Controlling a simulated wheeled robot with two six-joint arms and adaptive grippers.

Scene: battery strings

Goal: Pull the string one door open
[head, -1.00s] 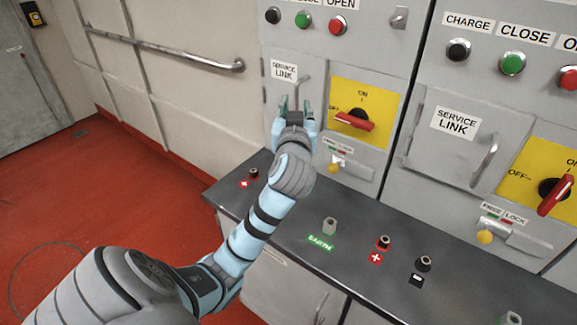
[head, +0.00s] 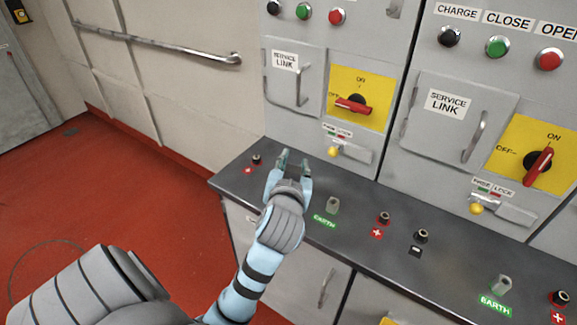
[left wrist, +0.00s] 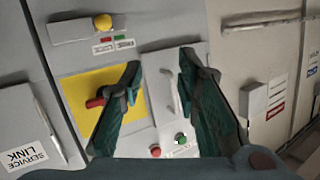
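The string one door (head: 313,72) is the left grey panel labelled SERVICE LINK, with a vertical metal handle (head: 300,88). It looks shut, flush with the cabinet. My left gripper (head: 291,158) is open and empty, below the door and in front of the cabinet, over the dark ledge and apart from the handle. In the left wrist view, which is upside down, the open fingers (left wrist: 160,75) frame the door (left wrist: 185,60) and its handle (left wrist: 168,90). My right gripper is not in view.
A yellow plate with a red rotary switch (head: 354,105) is right of the door. Below it is a yellow knob (head: 333,151). The dark ledge (head: 300,235) carries several terminals. A second SERVICE LINK door (head: 455,125) is further right. Red floor (head: 150,190) lies open at left.

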